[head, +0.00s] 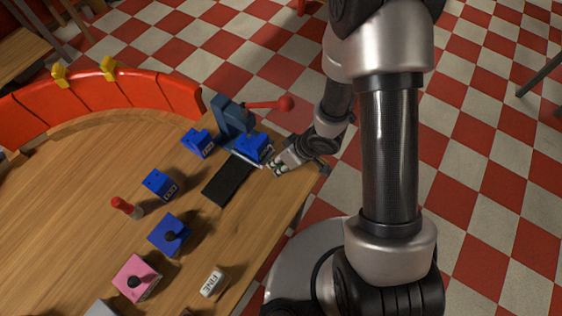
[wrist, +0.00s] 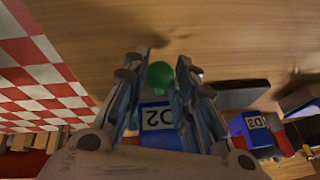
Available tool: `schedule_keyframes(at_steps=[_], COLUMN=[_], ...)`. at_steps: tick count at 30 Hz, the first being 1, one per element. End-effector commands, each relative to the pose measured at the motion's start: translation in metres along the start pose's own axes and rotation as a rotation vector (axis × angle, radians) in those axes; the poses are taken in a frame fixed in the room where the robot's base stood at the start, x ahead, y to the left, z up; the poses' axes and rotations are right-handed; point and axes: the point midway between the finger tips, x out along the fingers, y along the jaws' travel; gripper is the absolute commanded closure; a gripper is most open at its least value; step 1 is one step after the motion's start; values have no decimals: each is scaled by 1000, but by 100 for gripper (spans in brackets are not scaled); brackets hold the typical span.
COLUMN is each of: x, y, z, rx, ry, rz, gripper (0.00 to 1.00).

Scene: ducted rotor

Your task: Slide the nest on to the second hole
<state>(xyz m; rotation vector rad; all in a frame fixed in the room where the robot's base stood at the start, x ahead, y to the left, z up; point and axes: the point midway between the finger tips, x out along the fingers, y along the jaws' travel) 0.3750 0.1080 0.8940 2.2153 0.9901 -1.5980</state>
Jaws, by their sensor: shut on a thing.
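My gripper (head: 277,167) is at the table's right edge, beside the press (head: 231,121) in the head view. In the wrist view its two fingers (wrist: 160,72) stand either side of a green round knob (wrist: 159,77) and are shut on it. A blue block with a white label (wrist: 155,117) shows just behind the knob between the fingers. In the head view a blue block (head: 252,147) sits at the foot of the press, next to my gripper, with a light metal edge by it. I cannot make out the nest's holes; the fingers and block hide that part.
The press has a red-knobbed lever (head: 284,104). A black flat strip (head: 231,181) lies in front of it. Blue blocks (head: 196,143) (head: 160,184) (head: 170,234), a pink block (head: 137,278), a red-topped peg (head: 122,204) and a "FINE" tag (head: 213,281) stand on the wooden table.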

Motion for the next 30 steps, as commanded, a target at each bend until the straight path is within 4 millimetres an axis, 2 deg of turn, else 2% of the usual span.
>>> schedule_keyframes(at_steps=[9,21,30], x=[-1,-6,-4], y=[2,34,37], z=[-1,-10,-11], rx=[1,2,2], ry=[0,1,3], rz=[0,1,5], gripper=[100,100,100])
